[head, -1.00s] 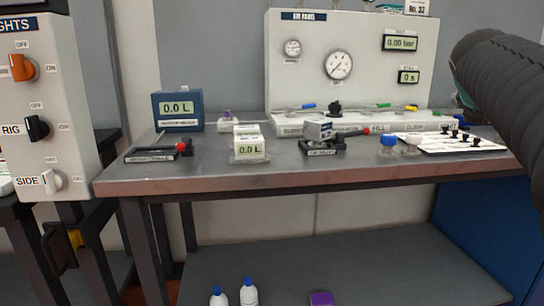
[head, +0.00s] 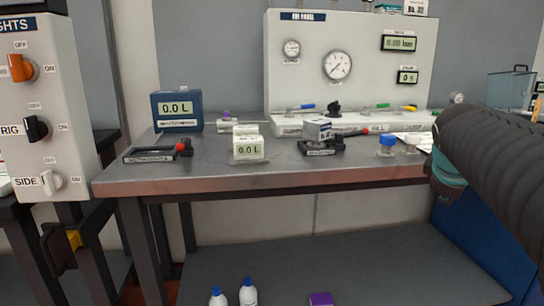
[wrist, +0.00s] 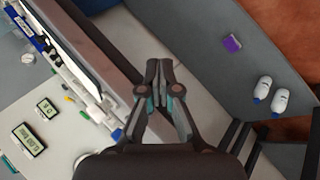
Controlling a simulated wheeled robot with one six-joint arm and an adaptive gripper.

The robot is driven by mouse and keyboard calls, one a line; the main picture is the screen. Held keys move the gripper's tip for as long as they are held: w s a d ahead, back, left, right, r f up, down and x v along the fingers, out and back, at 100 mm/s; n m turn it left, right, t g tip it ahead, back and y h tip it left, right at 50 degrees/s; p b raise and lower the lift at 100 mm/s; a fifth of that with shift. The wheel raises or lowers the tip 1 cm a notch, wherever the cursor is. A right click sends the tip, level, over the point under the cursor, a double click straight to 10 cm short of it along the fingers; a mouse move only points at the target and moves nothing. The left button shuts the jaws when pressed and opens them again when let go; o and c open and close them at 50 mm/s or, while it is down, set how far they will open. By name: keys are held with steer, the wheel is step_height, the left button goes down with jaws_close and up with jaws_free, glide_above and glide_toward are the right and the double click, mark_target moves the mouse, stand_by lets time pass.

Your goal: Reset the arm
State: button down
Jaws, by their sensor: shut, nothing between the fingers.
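My gripper shows in the wrist view (wrist: 157,72), with its two fingers shut together and nothing between them. It hangs in free space in front of the workbench. In the head view my dark ribbed arm with a teal band comes in from the right edge, by the bench's right end; the gripper's fingers cannot be made out there. The workbench (head: 250,178) has a grey metal top. The air panel (head: 350,35) stands at its back with gauges, displays and coloured levers.
On the bench are a blue 0.0 L meter (head: 177,110), a small white 0.0 L block (head: 249,148), a clamp-like device (head: 319,132) and a blue-capped jar (head: 387,145). A switch panel (head: 35,100) stands left. White bottles (head: 248,292) and a purple box (head: 320,299) sit on the lower shelf.

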steer(key=s+a+f+m+g+y, duration=0.1)
steer(key=s+a+f+m+y, duration=0.4)
steer(key=s+a+f, duration=1.1)
steer(key=shift+s+a+f+m, duration=0.35)
steer(key=shift+s+a+m, duration=0.9)
steer(key=shift+a+m, duration=0.3)
